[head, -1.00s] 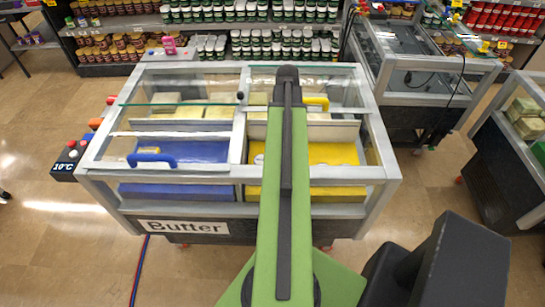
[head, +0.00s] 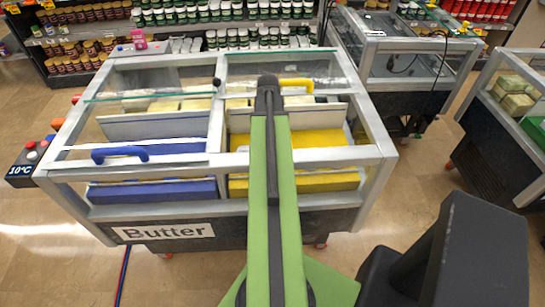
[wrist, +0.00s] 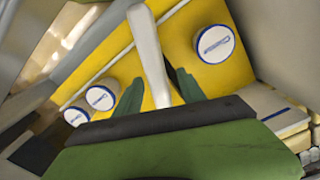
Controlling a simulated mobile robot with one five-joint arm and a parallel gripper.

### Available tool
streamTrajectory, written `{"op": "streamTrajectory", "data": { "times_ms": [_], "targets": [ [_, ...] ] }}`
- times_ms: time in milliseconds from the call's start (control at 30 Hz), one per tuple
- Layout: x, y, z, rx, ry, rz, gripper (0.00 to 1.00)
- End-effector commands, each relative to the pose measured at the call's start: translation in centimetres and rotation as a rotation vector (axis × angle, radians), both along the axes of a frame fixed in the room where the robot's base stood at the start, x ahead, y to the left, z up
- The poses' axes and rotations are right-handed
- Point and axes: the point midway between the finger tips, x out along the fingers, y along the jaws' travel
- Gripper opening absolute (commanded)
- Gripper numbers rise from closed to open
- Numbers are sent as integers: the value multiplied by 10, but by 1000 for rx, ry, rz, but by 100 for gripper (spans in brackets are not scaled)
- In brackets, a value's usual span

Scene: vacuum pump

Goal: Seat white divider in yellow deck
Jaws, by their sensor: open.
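The yellow deck (head: 310,142) fills the right half of the Butter freezer; in the wrist view it is a tilted yellow surface (wrist: 185,40) with several white round blue-marked pieces on it. A white panel that looks like the divider (head: 318,116) stands across the back of the yellow deck. In the wrist view a white bar (wrist: 147,45), probably its edge, runs down between my fingers. My gripper (wrist: 158,77) is open, with dark green fingers on either side of the bar; I cannot tell whether they touch it. My arm hides the gripper in the head view.
The blue deck (head: 150,193) lies left of the yellow one, with its own white panel (head: 150,124). Glass lids with a blue handle (head: 120,153) and a yellow handle (head: 297,84), plus the grey frame (head: 345,156), bound the space. Another freezer (head: 400,55) stands behind right.

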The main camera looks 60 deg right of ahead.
Motion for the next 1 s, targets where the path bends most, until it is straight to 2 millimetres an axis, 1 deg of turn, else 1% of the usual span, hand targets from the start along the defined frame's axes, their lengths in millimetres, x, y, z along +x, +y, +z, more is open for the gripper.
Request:
{"op": "streamTrajectory", "data": {
  "times_ms": [67,133,300,400,467,667,1000],
  "targets": [
    [0,0,-1,0,0,0,47],
    [-1,0,-8,0,0,0,47],
    [-3,0,-38,0,0,0,47],
    [-3,0,-52,0,0,0,47],
    [-3,0,-54,0,0,1,47],
    [-3,0,-50,0,0,1,47],
    [-3,0,-50,0,0,2,3]
  ]
}}
